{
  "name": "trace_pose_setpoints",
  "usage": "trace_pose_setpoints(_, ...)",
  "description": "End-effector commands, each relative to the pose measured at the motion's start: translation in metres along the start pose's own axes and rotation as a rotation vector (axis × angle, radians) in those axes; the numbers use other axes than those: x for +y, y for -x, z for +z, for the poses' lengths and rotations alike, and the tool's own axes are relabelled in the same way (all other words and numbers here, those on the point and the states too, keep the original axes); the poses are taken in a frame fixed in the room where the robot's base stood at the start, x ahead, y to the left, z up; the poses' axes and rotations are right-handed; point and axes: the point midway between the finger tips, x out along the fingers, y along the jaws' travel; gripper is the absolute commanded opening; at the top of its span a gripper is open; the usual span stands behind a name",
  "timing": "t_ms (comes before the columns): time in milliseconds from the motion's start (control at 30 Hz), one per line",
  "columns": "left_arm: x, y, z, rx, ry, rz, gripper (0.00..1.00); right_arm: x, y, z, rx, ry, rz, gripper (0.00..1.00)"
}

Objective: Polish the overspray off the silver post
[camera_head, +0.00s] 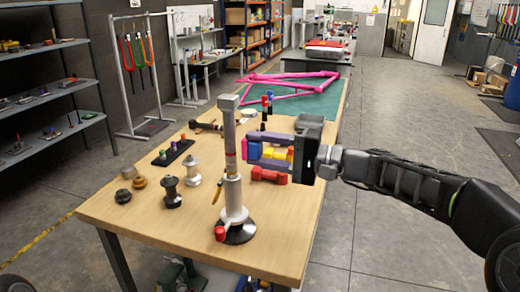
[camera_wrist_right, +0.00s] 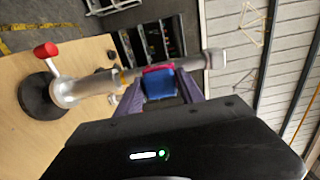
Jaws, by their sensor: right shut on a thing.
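The silver post (camera_head: 230,126) stands upright on a round black base (camera_head: 240,235) near the front of the wooden bench. Small reddish-orange marks show along its shaft. In the right wrist view the post (camera_wrist_right: 190,64) lies across the picture, with an orange mark near its collar. My right gripper (camera_head: 256,151) is to the right of the post, its purple fingers shut on a blue block (camera_wrist_right: 159,87). The block has a pinkish-red face turned to the post. That face is at or very near the post; I cannot tell whether it touches. My left gripper is not in view.
A red-handled lever (camera_head: 220,233) sticks out at the post's base. Dark and silver fittings (camera_head: 172,192) and a black rack of coloured pieces (camera_head: 174,152) stand to the left. A red clamp-like piece (camera_head: 268,175) lies behind the gripper. A pink frame (camera_head: 285,83) lies on a green mat farther back.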

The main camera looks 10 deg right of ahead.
Motion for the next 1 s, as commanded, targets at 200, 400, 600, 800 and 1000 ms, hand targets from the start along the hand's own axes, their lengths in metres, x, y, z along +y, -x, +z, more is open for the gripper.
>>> trace_pose_setpoints(200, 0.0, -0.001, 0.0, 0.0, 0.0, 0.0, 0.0, 0.0, -0.004, 0.0, -0.001, 0.0, 0.0, 0.12)
trace_pose_setpoints(400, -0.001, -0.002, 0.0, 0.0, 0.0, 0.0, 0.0, 0.0, -0.008, 0.0, -0.001, 0.0, 0.0, 0.12)
trace_pose_setpoints(600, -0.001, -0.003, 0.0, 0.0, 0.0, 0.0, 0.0, 0.0, -0.012, 0.0, -0.001, 0.0, 0.0, 0.12)
trace_pose_setpoints(800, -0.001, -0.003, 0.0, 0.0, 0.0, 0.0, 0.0, 0.0, -0.016, 0.0, -0.001, 0.0, 0.0, 0.12)
trace_pose_setpoints(1000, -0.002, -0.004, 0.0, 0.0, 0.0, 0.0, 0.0, 0.0, -0.02, 0.0, -0.001, 0.001, -0.001, 0.12)
